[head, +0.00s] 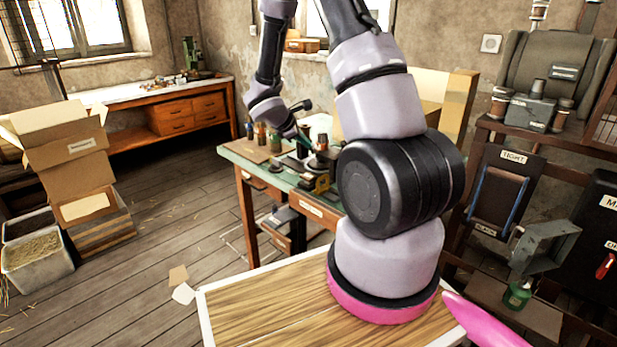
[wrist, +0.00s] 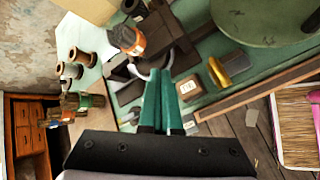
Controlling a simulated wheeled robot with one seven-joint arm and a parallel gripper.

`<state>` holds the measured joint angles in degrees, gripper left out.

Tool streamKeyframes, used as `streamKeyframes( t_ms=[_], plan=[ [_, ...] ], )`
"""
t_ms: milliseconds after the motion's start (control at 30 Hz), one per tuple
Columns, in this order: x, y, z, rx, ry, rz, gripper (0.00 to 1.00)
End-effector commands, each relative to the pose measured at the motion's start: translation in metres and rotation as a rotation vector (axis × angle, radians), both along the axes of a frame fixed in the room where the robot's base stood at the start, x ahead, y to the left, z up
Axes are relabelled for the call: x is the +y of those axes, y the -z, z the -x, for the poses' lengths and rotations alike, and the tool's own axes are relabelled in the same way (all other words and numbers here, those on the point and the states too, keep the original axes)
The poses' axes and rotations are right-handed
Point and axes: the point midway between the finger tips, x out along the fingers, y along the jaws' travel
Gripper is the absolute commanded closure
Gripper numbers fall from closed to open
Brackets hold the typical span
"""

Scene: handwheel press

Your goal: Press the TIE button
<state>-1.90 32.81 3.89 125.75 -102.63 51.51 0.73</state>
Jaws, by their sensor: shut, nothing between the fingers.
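My gripper (wrist: 160,78) shows two teal fingers side by side and shut, with nothing between them. In the head view my gripper (head: 301,144) is above the green workbench (head: 238,152), close to the dark press parts. In the wrist view, a small brown box with a pale label (wrist: 189,88) lies just right of the fingertips. Its lettering is too small to read, so I cannot tell whether it is the TIE button. A dark press base (wrist: 130,87) lies left of the fingertips. Contact between fingers and parts cannot be told.
Stacked cartons (head: 80,165) stand far left; floor between is open.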

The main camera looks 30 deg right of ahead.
Motion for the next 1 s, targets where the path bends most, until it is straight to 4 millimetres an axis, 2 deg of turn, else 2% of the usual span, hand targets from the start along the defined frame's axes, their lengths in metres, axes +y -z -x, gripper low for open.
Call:
streamKeyframes(
  t_ms=[267, 700, 1000],
  plan=[
    [0.000, 0.007, 0.001, 0.001, 0.002, 0.000, 1.00],
    [0.000, 0.065, 0.001, 0.002, 0.003, -0.001, 1.00],
    [0.000, 0.086, 0.000, -0.001, 0.003, -0.001, 1.00]
  ],
)
